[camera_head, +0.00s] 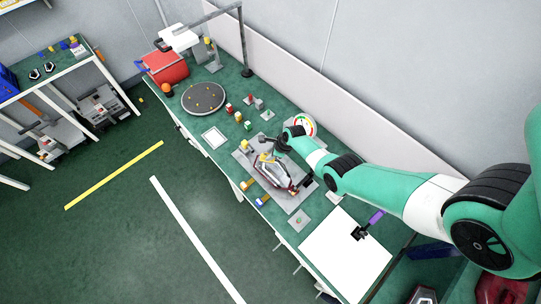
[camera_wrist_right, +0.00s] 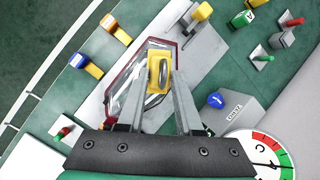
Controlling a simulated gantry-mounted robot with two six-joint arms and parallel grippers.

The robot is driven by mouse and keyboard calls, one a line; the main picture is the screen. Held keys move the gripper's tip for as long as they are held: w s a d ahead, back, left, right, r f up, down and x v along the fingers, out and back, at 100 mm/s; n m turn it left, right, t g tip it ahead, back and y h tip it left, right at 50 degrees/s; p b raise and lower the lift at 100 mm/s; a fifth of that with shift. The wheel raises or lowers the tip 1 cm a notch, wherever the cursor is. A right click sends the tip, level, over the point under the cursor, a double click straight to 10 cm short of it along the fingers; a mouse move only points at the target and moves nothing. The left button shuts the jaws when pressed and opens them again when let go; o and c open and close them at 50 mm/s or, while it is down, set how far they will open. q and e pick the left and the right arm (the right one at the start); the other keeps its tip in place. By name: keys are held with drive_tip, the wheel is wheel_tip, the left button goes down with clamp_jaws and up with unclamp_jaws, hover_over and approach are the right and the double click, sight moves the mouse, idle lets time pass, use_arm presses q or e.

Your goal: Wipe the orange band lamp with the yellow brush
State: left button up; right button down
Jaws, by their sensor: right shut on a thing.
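My right gripper (camera_head: 270,156) is over the bench, shut on a yellow brush (camera_wrist_right: 158,66). In the right wrist view, the gripper (camera_wrist_right: 160,78) has the brush between its fingertips. A lamp (camera_head: 275,174) with a clear lens and dark red rim lies on a grey plate (camera_head: 296,200). In the right wrist view the lamp (camera_wrist_right: 130,95) is directly beneath the brush; whether they touch cannot be told. The fingers and brush cover part of the lamp, and I cannot make out an orange band. My left gripper is not in view.
A grey clamp with a yellow knob (camera_wrist_right: 202,11) stands at the plate's edge. A blue-knobbed grey block (camera_wrist_right: 232,108) and a round gauge (camera_wrist_right: 262,152) are near the gripper. A white board (camera_head: 345,255) lies nearer.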

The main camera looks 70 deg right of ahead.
drive_tip(key=shift+s+r+p, duration=0.1)
drive_tip(key=shift+r+p, duration=0.25)
drive_tip(key=shift+r, duration=0.45)
wheel_tip(320, 180, up, 5)
drive_tip(key=p, duration=0.4)
drive_tip(key=shift+f+p, duration=0.1)
drive_tip(key=shift+p, duration=0.2)
